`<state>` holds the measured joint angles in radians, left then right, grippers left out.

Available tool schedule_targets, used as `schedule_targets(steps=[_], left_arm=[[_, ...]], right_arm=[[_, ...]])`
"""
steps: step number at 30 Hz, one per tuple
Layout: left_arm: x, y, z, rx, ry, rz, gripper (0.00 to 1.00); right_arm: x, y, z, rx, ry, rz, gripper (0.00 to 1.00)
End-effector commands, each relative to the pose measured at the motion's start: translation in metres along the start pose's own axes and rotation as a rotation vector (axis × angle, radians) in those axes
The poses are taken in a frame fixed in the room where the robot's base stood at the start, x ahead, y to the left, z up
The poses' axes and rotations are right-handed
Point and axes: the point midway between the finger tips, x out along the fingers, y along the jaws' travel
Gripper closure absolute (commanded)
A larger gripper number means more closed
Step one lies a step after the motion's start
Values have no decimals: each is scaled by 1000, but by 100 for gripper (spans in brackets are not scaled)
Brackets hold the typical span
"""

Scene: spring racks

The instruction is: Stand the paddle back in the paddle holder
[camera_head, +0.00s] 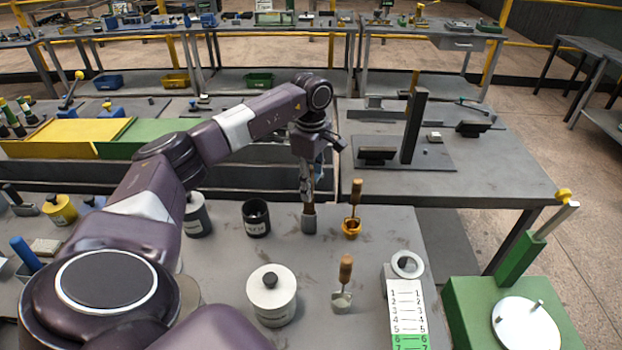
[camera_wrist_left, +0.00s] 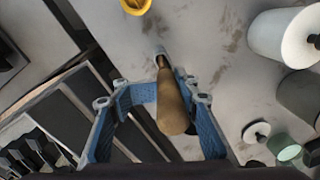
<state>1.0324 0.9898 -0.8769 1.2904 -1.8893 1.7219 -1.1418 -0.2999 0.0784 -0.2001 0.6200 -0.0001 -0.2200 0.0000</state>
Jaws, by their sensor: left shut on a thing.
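The paddle shows in the head view as a thin brown handle with a grey lower end (camera_head: 309,221), held roughly upright over the table. In the wrist view its wooden handle (camera_wrist_left: 170,103) lies between the blue fingers. My left gripper (camera_head: 308,187) is shut on this handle. I cannot tell whether the grey end touches the table. A black open cup (camera_head: 257,219) with a pale label stands just left of the paddle; its label is too small to read, so I cannot tell whether it is the paddle holder. My right gripper is not in view.
A yellow cup (camera_head: 351,229) with a wooden-handled tool stands right of the paddle. A white lidded jar (camera_head: 272,296) and another wooden-handled tool (camera_head: 345,270) stand nearer. A numbered strip (camera_head: 408,316) lies at right. Dark trays (camera_head: 270,178) lie behind.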

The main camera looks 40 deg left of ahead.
Motion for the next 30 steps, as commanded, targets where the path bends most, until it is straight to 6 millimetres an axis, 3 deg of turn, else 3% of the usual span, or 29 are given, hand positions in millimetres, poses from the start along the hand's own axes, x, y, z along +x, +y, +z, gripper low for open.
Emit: schedule_targets(steps=[19, 20, 27, 30], left_arm=[[14, 0, 0, 0, 0, 0, 100], [13, 0, 0, 0, 0, 0, 68], [13, 0, 0, 0, 0, 0, 43], [13, 0, 0, 0, 0, 0, 43]], right_arm=[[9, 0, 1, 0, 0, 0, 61], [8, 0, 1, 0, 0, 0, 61], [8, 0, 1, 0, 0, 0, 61], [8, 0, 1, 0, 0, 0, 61]])
